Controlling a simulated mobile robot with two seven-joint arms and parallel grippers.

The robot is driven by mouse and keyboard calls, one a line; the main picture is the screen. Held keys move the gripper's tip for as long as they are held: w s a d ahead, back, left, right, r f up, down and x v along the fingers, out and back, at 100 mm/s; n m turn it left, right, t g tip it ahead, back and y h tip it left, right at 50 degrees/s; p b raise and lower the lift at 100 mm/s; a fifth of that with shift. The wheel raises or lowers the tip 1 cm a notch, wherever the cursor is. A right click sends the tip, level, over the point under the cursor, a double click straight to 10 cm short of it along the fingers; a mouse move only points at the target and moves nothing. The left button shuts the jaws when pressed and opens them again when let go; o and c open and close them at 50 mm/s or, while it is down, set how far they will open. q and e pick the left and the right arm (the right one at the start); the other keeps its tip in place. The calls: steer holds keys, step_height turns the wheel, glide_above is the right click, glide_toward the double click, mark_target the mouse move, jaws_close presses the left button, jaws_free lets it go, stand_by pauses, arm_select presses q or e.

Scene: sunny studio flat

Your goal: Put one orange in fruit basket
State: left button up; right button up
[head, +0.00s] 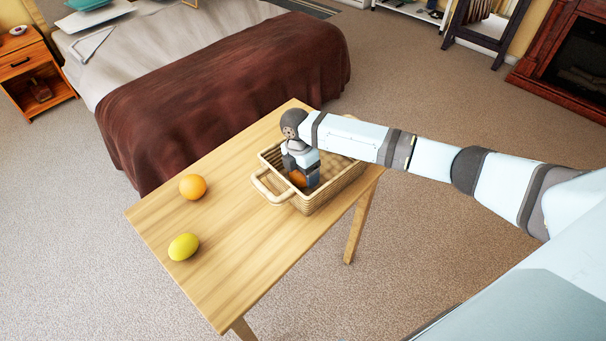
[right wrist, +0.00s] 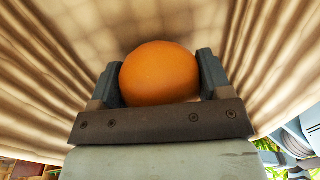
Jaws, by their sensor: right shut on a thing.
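A woven fruit basket (head: 325,192) with a looped handle stands on the wooden table. My right gripper (head: 300,180) points down inside the basket, near its left end, and is shut on an orange (head: 297,178). In the right wrist view the held orange (right wrist: 160,73) sits between the two fingers, with the basket's woven walls (right wrist: 262,60) around it. Whether the orange touches the basket floor I cannot tell. A second orange (head: 193,187) lies on the table left of the basket. My left gripper is not in view.
A yellow lemon (head: 183,247) lies near the left edge of the wooden table (head: 235,270). The table's front part is clear. A bed with a brown cover (head: 215,90) stands close behind the table. A nightstand (head: 32,70) is at the far left.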

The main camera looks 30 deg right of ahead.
steer(key=shift+f, duration=0.4)
steer(key=shift+f, duration=0.1)
steer(key=o, duration=1)
steer(key=r, duration=0.4)
steer(key=w+r, duration=0.1)
steer(key=r, duration=0.7)
steer(key=shift+w+a+r, duration=0.1)
steer(key=shift+w+a, duration=0.1)
steer(key=shift+w, duration=0.2)
